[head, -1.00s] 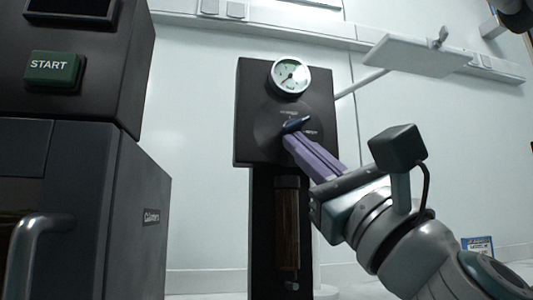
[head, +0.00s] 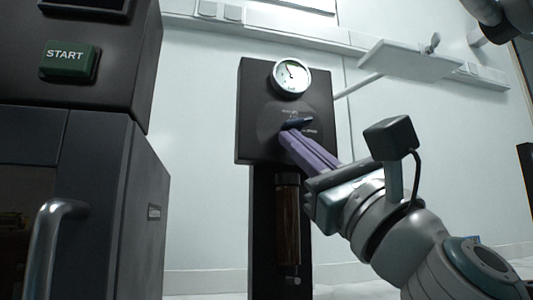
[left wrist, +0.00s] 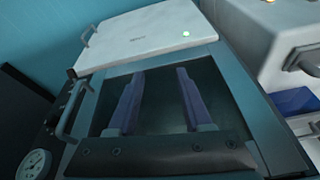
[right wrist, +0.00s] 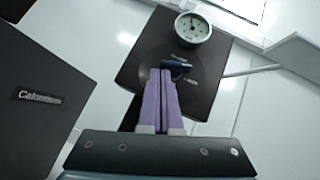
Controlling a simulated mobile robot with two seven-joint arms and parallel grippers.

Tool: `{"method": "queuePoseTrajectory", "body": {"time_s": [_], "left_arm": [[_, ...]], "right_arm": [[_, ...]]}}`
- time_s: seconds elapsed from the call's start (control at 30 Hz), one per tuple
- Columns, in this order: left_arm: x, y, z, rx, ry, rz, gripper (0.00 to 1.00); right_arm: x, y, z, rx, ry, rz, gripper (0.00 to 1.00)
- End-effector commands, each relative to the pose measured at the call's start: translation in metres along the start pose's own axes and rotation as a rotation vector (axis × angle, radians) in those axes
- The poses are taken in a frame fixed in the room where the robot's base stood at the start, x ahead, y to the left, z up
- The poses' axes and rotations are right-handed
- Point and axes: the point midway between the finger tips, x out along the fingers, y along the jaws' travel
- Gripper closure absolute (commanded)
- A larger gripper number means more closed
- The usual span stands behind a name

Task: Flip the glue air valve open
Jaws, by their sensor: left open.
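The glue air valve is a dark panel (head: 252,100) with a round dial plate and a small dark blue lever (head: 299,122), which lies nearly level. A round white gauge (head: 291,76) sits above it, its needle pointing to the upper left. My right gripper (head: 287,136) has its purple fingers together at the lever, just below its left part. In the right wrist view the lever (right wrist: 176,64) shows just beyond the fingertips (right wrist: 160,72); I cannot tell whether they touch it. My left gripper (left wrist: 160,73) is open and empty, away from the valve, over a teal-framed machine.
A dark machine (head: 140,210) with a green START button (head: 68,61) and a door handle stands left of the valve. A pale flat plate (head: 412,58) on a rod is at the upper right. In the left wrist view a white lid (left wrist: 150,38) lies beyond the fingers.

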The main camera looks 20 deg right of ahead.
Motion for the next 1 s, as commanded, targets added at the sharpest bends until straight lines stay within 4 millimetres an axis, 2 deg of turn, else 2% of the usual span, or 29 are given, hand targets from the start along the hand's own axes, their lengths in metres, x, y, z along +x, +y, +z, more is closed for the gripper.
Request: {"method": "queuePoseTrajectory", "body": {"time_s": [0.27, 0.37, 0.8, 1.0], "left_arm": [[0.000, -0.001, 0.000, 0.004, 0.000, -0.003, 0.50], [0.003, -0.002, 0.001, 0.006, -0.001, -0.005, 0.50], [0.035, -0.002, 0.012, 0.010, -0.001, -0.008, 0.50], [0.039, -0.001, 0.013, 0.009, -0.001, -0.007, 0.50]], "right_arm": [[-0.001, 0.000, 0.000, -0.001, -0.001, 0.001, 1.00], [-0.007, 0.001, -0.001, 0.000, 0.000, 0.001, 1.00], [-0.086, 0.002, -0.003, -0.002, 0.001, 0.001, 1.00], [-0.099, 0.001, 0.000, -0.001, -0.001, 0.001, 1.00]]}}
